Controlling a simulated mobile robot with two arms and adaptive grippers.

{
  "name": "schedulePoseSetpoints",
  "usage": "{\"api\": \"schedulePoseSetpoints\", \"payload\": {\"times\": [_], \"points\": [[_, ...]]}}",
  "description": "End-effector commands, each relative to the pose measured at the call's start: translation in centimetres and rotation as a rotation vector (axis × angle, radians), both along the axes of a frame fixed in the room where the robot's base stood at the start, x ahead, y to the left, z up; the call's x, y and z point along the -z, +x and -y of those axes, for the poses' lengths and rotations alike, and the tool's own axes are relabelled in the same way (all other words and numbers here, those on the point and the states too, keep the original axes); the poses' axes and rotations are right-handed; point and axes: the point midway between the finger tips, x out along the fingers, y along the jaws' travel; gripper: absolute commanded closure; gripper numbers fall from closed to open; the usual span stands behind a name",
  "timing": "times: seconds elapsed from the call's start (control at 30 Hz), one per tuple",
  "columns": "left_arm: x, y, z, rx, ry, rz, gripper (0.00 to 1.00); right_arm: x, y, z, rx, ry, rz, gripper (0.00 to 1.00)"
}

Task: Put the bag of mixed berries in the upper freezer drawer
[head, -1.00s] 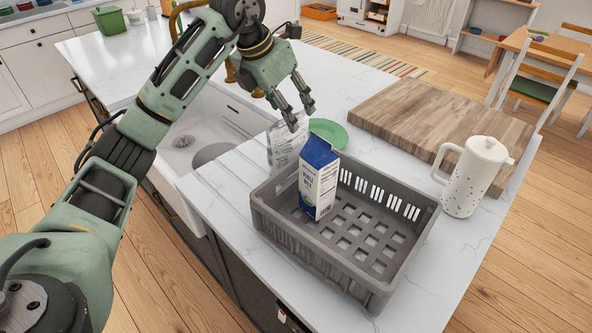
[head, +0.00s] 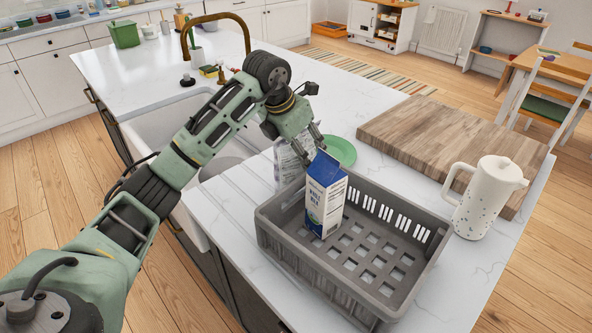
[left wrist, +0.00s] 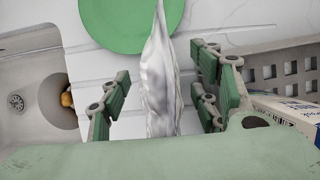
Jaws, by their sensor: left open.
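A pale, silvery bag (head: 287,168) stands upright on the counter, just behind the left end of the grey crate. Its print cannot be read, so I cannot tell that it is the mixed berries. My left gripper (head: 308,150) is over the bag, pointing down. In the left wrist view the bag (left wrist: 159,85) shows edge-on between the open fingers of my left gripper (left wrist: 162,75), with gaps on both sides. No freezer drawer is visible. My right gripper is not in view.
The grey crate (head: 345,285) holds an upright blue-and-white carton (head: 325,200), close to the left gripper. A green plate (head: 341,151) lies behind the bag. A wooden board (head: 450,140) and a speckled jug (head: 488,195) stand to the right. The sink (head: 165,130) is to the left.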

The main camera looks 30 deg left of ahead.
Motion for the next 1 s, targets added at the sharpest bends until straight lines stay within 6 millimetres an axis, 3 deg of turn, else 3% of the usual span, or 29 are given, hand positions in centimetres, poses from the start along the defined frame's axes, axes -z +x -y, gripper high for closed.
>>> {"api": "schedulePoseSetpoints", "payload": {"times": [0.17,0.8,1.0], "points": [[0.0,0.03,-0.01,0.0,0.0,0.001,0.43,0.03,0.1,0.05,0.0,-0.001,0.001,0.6],[-0.05,0.0,-0.04,-0.001,0.0,0.001,0.99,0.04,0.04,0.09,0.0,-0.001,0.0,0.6],[-0.06,0.0,-0.05,-0.001,0.0,0.001,1.0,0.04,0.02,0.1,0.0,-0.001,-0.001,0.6]]}}
